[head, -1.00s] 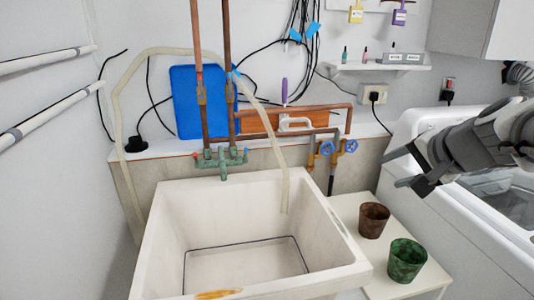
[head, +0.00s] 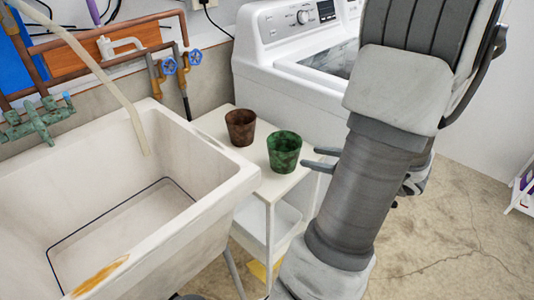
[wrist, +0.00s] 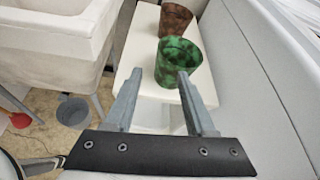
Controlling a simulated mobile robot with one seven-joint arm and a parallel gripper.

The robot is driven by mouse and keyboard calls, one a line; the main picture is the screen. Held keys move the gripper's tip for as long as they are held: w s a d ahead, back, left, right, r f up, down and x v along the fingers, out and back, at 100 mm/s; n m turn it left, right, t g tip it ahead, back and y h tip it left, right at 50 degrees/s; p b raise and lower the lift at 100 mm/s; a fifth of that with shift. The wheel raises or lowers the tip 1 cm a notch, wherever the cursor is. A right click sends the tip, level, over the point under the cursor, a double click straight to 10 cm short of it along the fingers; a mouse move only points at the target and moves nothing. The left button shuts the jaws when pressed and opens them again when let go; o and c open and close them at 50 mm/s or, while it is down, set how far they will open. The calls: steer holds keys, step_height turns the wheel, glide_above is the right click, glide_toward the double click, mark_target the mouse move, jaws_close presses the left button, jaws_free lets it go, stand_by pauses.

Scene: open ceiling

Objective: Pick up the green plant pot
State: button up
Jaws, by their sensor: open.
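The green plant pot (head: 285,151) stands upright on a small white side table (head: 267,182) between the sink and the washing machine. It is mottled green and open at the top. In the wrist view the green pot (wrist: 178,60) is ahead of my gripper, just beyond and between the fingertips. My gripper (head: 320,159) is open and empty, to the right of the pot in the head view; my arm hides much of it. In the wrist view both fingers of my gripper (wrist: 172,76) are spread apart.
A brown pot (head: 240,127) stands close behind and left of the green one; it also shows in the wrist view (wrist: 175,19). A deep white sink (head: 215,195) borders the table on the left. A white washing machine (head: 262,70) stands behind.

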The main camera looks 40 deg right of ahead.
mark_target(274, 161)
steer(key=shift+m, duration=0.4)
steer(key=b+x, duration=0.1)
steer(key=x, duration=0.4)
steer(key=b+x, duration=0.1)
steer(key=x, duration=0.5)
steer(key=b+x, duration=0.2)
steer(key=x, duration=0.4)
steer(key=shift+d+f, duration=0.1)
steer(key=shift+d, duration=0.25)
jaws_close()
